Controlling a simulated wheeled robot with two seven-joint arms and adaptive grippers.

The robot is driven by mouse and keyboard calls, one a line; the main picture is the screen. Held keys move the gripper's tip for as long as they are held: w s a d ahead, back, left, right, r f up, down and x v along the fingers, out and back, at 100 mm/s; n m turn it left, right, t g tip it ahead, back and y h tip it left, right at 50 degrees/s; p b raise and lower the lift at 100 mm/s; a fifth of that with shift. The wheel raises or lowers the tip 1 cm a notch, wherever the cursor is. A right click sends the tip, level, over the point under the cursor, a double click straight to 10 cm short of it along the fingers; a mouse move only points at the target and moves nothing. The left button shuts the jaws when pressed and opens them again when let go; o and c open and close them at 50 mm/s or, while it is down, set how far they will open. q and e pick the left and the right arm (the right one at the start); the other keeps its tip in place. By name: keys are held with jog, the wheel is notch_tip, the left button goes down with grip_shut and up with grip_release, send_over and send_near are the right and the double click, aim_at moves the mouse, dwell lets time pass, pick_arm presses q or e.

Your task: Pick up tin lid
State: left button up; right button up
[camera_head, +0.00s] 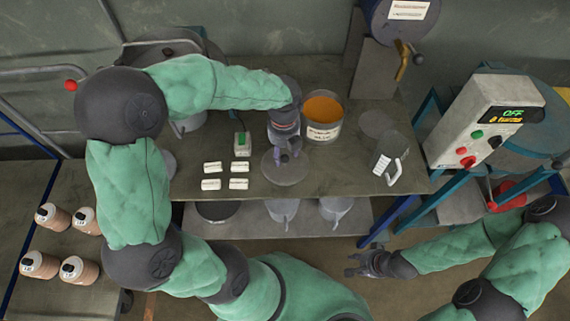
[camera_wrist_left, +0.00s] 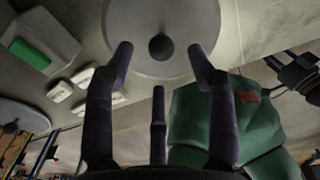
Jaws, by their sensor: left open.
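The tin lid (camera_head: 290,176) is a flat grey disc lying on the workbench below my left gripper (camera_head: 286,156). In the left wrist view the lid (camera_wrist_left: 138,22) shows a dark round knob (camera_wrist_left: 161,47) at its middle. My left gripper (camera_wrist_left: 160,60) is open and empty, with two fingertips on either side of the knob and a third finger below it. I cannot tell whether the fingers touch the lid. My right gripper (camera_head: 352,265) is open and empty, in front of the bench and away from the lid.
An open tin of orange contents (camera_head: 323,108) stands right of my left gripper. Another grey disc (camera_head: 376,124) and a container with a handle (camera_head: 392,166) lie further right.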

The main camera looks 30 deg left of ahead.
aim_at(285, 156)
pick_arm(q)
jog(key=f+b, duration=0.2)
jog(key=f, duration=0.3)
jog(key=shift+w, duration=0.2)
jog(key=shift+r, duration=0.1)
grip_shut()
